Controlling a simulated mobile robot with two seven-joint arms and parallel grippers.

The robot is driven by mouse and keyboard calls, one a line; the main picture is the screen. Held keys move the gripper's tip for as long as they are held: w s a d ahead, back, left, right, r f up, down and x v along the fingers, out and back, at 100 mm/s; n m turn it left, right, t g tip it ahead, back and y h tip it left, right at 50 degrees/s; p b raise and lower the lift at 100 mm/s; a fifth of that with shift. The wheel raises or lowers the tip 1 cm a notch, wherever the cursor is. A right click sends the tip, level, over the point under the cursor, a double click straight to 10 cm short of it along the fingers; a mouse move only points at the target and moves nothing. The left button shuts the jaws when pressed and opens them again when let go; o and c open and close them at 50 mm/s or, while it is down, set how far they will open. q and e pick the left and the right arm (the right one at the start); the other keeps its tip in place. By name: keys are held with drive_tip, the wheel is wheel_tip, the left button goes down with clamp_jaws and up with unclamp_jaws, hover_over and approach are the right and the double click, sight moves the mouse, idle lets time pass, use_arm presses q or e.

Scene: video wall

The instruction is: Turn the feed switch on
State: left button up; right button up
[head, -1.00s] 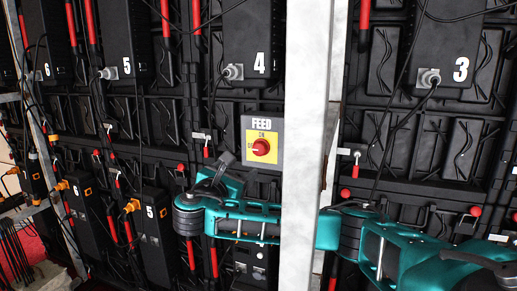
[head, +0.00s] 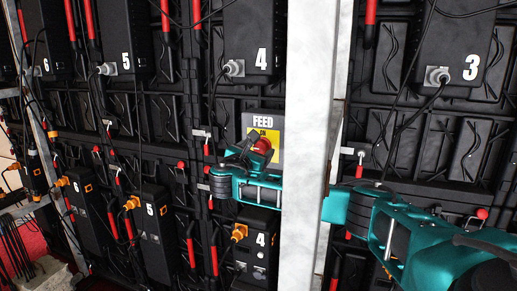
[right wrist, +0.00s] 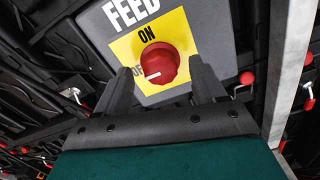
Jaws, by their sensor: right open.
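The feed switch is a red rotary knob (head: 263,145) on a yellow plate, set in a grey box (head: 277,122) marked FEED. In the right wrist view, the knob (right wrist: 159,63) has a white mark pointing left, toward the partly hidden OFF label; ON stands above it. My right gripper (head: 251,153) is at the box in the head view and partly covers the plate. In the right wrist view my right gripper (right wrist: 161,72) is open, with one finger on each side of the knob's lower part; I cannot tell whether they touch it. My left gripper is out of view.
A pale upright post (head: 309,130) stands close to the right of the box and in front of part of my right arm. Black numbered units, such as unit 4 (head: 248,40), hang with loose cables on the wall panels. Small red-knobbed levers (right wrist: 247,78) sit nearby.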

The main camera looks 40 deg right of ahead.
drive_tip(key=shift+x, duration=0.95)
drive_tip(key=c, duration=1.1)
